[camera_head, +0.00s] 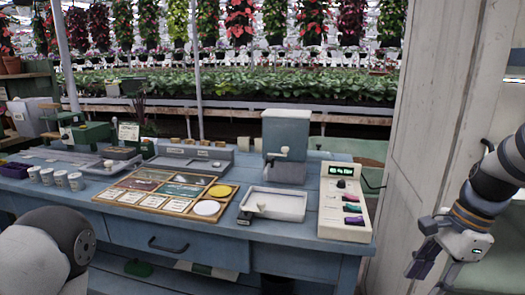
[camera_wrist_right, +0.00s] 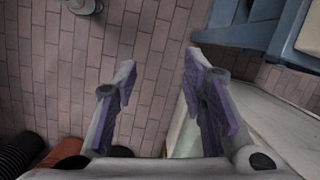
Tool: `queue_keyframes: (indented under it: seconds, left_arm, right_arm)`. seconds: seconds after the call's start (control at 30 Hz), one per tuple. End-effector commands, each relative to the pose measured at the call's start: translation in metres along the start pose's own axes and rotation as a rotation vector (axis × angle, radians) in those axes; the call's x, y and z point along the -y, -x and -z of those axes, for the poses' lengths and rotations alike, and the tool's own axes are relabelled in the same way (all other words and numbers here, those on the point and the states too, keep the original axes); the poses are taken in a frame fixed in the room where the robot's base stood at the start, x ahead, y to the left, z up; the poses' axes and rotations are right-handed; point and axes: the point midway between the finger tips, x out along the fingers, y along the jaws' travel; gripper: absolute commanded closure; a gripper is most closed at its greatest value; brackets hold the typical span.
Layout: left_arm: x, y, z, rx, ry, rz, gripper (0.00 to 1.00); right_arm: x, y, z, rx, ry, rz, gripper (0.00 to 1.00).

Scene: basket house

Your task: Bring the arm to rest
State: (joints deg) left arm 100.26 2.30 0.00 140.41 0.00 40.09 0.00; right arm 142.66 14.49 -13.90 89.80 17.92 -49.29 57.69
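My right arm comes in from the right edge in the head view and hangs with its right gripper (camera_head: 424,258) pointing down and left. The gripper is in front of the white wooden door or panel, to the right of the blue workbench (camera_head: 330,258) and apart from it. In the right wrist view the two purple-padded fingers of the right gripper (camera_wrist_right: 160,72) are spread apart, with only brick floor between and beyond them. Nothing is held. A rounded link of my left arm shows at the lower left of the head view; the left gripper is out of view.
The workbench bears a wooden sorting tray (camera_head: 128,196), a white tray (camera_head: 275,203), a grey dispenser (camera_head: 285,145), a control box with a green display (camera_head: 343,200) and several small cups (camera_head: 60,178). Dark ribbed pots (camera_wrist_right: 18,152) stand on the brick floor (camera_wrist_right: 60,60).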

Motion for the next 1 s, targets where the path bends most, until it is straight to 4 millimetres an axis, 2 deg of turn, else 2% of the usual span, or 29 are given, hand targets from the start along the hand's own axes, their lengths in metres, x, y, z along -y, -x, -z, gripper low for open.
queue_keyframes:
  seconds: [0.03,0.07,0.1,0.17,0.2,0.27,0.3,0.4,0.5,0.63,1.0]
  left_arm:
    - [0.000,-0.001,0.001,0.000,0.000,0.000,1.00]
    - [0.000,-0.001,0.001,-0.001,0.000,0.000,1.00]
    - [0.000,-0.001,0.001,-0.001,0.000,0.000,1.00]
    - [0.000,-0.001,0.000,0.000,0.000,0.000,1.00]
    - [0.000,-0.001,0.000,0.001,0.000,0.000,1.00]
    - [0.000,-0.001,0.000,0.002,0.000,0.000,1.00]
    - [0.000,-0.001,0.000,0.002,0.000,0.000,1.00]
    - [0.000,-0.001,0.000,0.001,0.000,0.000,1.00]
    - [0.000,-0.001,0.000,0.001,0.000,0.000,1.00]
    - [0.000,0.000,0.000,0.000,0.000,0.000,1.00]
    - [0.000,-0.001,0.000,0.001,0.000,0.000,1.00]
  right_arm:
    - [-0.018,-0.036,0.005,-0.039,0.068,-0.043,0.62]
    - [-0.029,-0.057,0.009,-0.067,0.125,-0.063,0.62]
    - [-0.046,-0.085,0.013,-0.102,0.208,-0.093,0.62]
    - [-0.079,-0.126,0.018,-0.150,0.358,-0.143,0.62]
    - [-0.106,-0.153,0.020,-0.175,0.478,-0.179,0.62]
    - [-0.153,-0.188,0.019,-0.196,0.680,-0.236,0.62]
    - [-0.185,-0.207,0.015,-0.199,0.821,-0.267,0.62]
    - [-0.259,-0.233,-0.001,-0.163,1.142,-0.314,0.62]
    - [-0.308,-0.239,-0.020,-0.112,1.368,-0.318,0.62]
    - [-0.333,-0.238,-0.034,-0.079,1.497,-0.303,0.62]
    - [-0.333,-0.238,-0.034,-0.081,1.507,-0.298,0.62]
